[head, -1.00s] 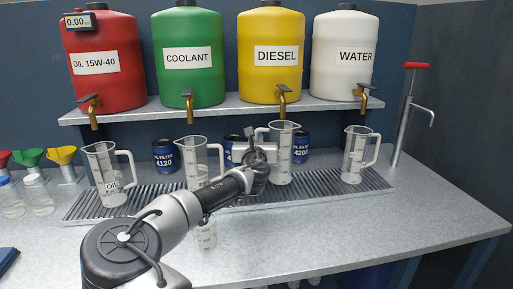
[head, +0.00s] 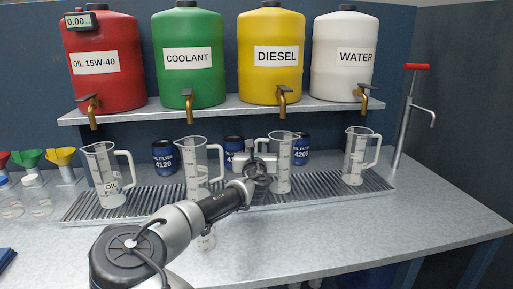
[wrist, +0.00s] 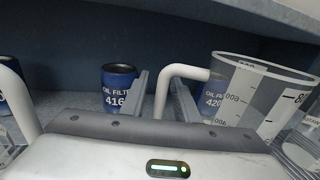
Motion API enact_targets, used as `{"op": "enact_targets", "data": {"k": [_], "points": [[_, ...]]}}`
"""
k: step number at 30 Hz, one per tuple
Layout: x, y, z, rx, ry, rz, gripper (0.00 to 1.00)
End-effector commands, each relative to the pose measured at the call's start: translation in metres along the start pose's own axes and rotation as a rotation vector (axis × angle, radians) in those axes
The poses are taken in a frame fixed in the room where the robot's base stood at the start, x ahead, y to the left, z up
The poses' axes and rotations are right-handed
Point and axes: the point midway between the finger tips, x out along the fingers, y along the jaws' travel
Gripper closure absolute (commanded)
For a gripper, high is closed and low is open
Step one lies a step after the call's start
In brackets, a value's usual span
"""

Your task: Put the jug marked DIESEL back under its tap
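A clear measuring jug (head: 283,160) with a white handle stands on the slatted drip rack below the tap (head: 283,95) of the yellow DIESEL tank (head: 272,55). No DIESEL mark is readable on it. It looks upright. My gripper (head: 257,158) is at its left, handle side. In the wrist view the jug (wrist: 255,95) is at the right, and its white handle (wrist: 161,92) stands between my two open fingers (wrist: 162,98), with gaps visible beside it.
The drip rack (head: 330,187) also holds the OIL jug (head: 108,172), a jug (head: 193,165) close left of my gripper, and a jug (head: 355,155) under the WATER tap. Blue oil filter cans (head: 164,157) stand behind. The bench front (head: 330,235) is clear.

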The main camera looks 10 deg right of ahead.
Motion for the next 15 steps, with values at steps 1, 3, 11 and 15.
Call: {"op": "enact_targets", "data": {"k": [1,3,11,15], "points": [[0.0,0.0,0.0,0.0,0.0,0.0,0.72],[0.0,0.0,0.001,0.0,0.0,0.0,0.72],[-0.027,0.002,0.003,-0.001,0.0,0.001,0.72],[-0.059,0.001,0.003,-0.001,0.001,0.0,0.72]]}}
